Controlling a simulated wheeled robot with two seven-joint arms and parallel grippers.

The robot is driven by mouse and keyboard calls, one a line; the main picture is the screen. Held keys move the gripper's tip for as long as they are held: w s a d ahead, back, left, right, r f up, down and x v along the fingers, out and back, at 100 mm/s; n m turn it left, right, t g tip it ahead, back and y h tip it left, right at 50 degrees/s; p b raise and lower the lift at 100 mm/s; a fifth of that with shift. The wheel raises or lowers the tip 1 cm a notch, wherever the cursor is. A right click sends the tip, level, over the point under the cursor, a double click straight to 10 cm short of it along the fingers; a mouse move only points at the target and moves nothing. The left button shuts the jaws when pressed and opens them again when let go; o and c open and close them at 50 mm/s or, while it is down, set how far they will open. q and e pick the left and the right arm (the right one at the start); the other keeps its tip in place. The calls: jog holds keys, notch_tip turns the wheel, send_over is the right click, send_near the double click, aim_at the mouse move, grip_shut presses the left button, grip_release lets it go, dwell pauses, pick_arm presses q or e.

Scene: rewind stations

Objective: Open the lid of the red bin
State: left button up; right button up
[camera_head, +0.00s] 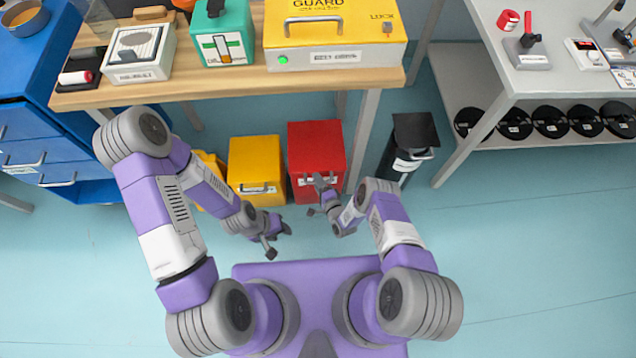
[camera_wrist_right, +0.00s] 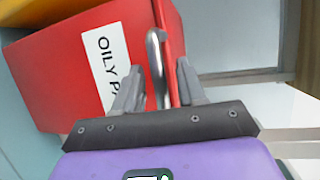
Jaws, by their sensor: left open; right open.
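The red bin (camera_head: 316,143) stands on the floor under the front of the wooden bench, its lid looking shut. In the right wrist view the red bin (camera_wrist_right: 60,75) fills the upper left, with a white label reading "OILY P…" and a grey metal handle (camera_wrist_right: 155,52). My right gripper (camera_head: 317,194) is open at the bin's front. In the wrist view its fingers (camera_wrist_right: 160,78) stand on either side of the handle, apart from it; contact cannot be told. My left gripper (camera_head: 279,243) is open and empty over the floor, below and left of the bin.
A yellow bin (camera_head: 256,160) stands left of the red bin, with another yellow one partly hidden behind my left arm. A black bin (camera_head: 410,140) stands to the right, beyond a bench leg (camera_head: 364,130). The wooden bench (camera_head: 240,88) overhangs behind. Floor at right is clear.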

grip_shut()
jog(key=shift+r, duration=0.1)
jog(key=shift+r+p, duration=0.65)
jog(key=shift+p, duration=0.05)
jog(key=w+r+g+p, duration=0.2)
jog(key=r+p, duration=0.2)
jog(key=r, duration=0.3)
jog(key=w+r+m+g+h+p, duration=0.1)
jog(key=w+r+g+p, duration=0.2)
jog(key=r, duration=0.5)
jog(key=shift+w+r+m+p, duration=0.15)
jog(key=shift+m+p, duration=0.15)
jog(key=shift+p, duration=0.45)
